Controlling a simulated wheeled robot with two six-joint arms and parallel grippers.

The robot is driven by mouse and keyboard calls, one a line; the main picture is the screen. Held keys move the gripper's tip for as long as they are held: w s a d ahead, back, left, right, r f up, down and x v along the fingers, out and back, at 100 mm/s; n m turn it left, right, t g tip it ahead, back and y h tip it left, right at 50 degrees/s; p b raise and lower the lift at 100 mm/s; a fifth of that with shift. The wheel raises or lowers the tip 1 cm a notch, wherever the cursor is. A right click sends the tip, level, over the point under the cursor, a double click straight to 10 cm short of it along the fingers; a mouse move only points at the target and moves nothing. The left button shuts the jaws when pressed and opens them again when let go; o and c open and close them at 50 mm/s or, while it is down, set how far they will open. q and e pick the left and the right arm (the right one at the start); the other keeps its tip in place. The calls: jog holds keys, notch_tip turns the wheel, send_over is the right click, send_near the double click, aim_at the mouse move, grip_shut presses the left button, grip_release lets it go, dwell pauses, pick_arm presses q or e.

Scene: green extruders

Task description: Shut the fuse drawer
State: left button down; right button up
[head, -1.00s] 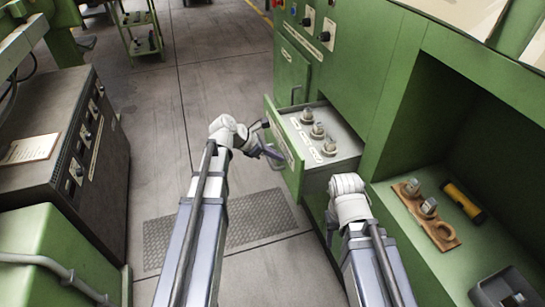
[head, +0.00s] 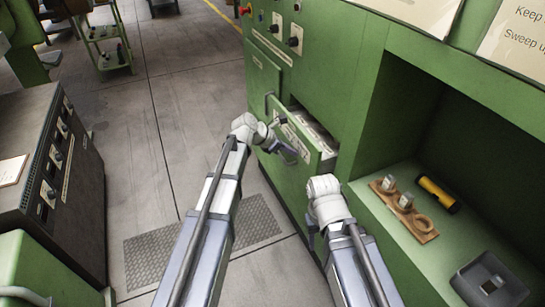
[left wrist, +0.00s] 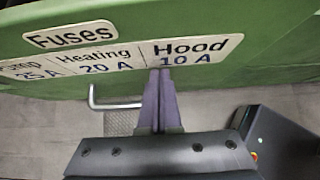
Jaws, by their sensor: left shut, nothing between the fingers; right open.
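The fuse drawer (head: 298,146) is partly open in the green cabinet, with a narrow strip of its inside showing behind the front panel. In the left wrist view, its green front (left wrist: 270,62) has a label (left wrist: 150,52) reading Fuses, Heating 20 A and Hood 10 A. A pale bar handle (left wrist: 112,105) shows below the label. My left gripper (head: 292,153) is shut and empty, its fingertips (left wrist: 160,74) at the drawer front by the Hood label; they look to be touching it. My right gripper (head: 312,238) is low beside the cabinet, mostly hidden by its own wrist, and open.
Right of the drawer, an open recess holds a wooden board (head: 405,208) with fuses and a ring, a yellow-and-black torch (head: 438,193) and a dark tray (head: 490,280). A dark control box (head: 50,185) stands at left. The floor between is clear.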

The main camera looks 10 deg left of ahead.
pick_arm(q)
jog(key=w+d, duration=0.1)
jog(key=d, duration=0.1)
jog(key=w+d, duration=0.1)
jog(key=d, duration=0.1)
jog(key=w+d, duration=0.2)
jog(key=shift+w, duration=0.1)
jog(key=shift+d+r, duration=0.1)
jog(key=shift+d, duration=0.05)
jog(key=s+a, duration=0.2)
jog(key=a, duration=0.1)
jog(key=p, duration=0.7)
send_near(298, 146)
jog(key=shift+d+f, duration=0.1)
jog(key=shift+f, duration=0.4)
